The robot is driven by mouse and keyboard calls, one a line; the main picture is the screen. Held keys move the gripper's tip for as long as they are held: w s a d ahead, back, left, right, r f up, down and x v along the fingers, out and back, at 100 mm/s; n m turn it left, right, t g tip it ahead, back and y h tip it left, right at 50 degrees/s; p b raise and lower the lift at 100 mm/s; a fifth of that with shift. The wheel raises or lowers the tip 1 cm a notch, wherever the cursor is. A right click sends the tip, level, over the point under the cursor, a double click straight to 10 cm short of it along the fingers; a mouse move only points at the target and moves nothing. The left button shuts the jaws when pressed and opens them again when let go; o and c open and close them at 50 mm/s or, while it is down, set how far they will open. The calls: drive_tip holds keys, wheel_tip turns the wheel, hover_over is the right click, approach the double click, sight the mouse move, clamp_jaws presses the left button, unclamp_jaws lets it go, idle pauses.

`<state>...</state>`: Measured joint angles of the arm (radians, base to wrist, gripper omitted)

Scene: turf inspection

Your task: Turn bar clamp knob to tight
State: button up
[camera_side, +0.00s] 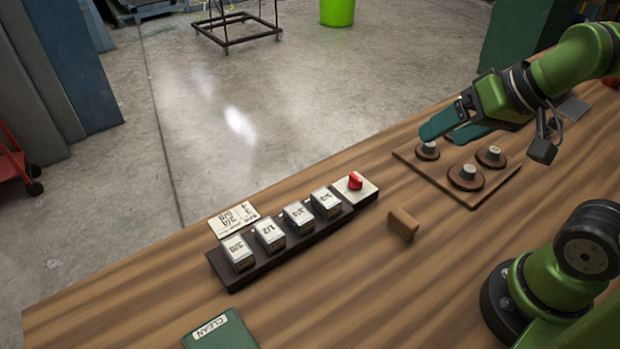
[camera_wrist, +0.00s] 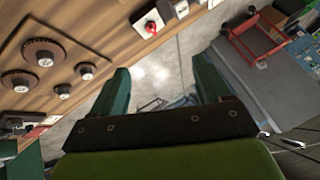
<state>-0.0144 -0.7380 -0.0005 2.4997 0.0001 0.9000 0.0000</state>
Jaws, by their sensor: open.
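A red knob (camera_side: 355,181) sits on a white plate (camera_side: 368,193) at the right end of a dark bar (camera_side: 232,283) on the wooden bench. It also shows near the top of the wrist view (camera_wrist: 151,27). Any loose or tight marking is too small to read. My gripper (camera_side: 438,131) is open, with dark green fingers, and is up and to the right of the red knob, by a board of round knobs. In the wrist view the fingers are well apart with nothing between them (camera_wrist: 161,68).
Several blocks with numbers (camera_side: 270,235) stand on the dark bar, with a label card (camera_side: 236,217) behind. A brown board (camera_side: 402,156) carries several round knobs (camera_side: 467,176). A small wooden block (camera_side: 403,224) lies between. A green "CLEAN" pad (camera_side: 225,335) is at the front.

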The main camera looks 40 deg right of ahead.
drive_tip(key=w, duration=0.1)
drive_tip(key=w+a+f+g, duration=0.1)
drive_tip(key=w, duration=0.1)
drive_tip(key=w+n+g, duration=0.1)
drive_tip(key=shift+w+a+f, duration=0.25)
drive_tip(key=c, duration=0.7)
drive_tip(key=n+g+h, duration=0.2)
drive_tip(key=n+g, duration=0.1)
drive_tip(key=g, duration=0.2)
hover_over(356, 177)
drive_tip(key=shift+f, duration=1.1)
wheel_tip(356, 177, down, 16)
clamp_jaws()
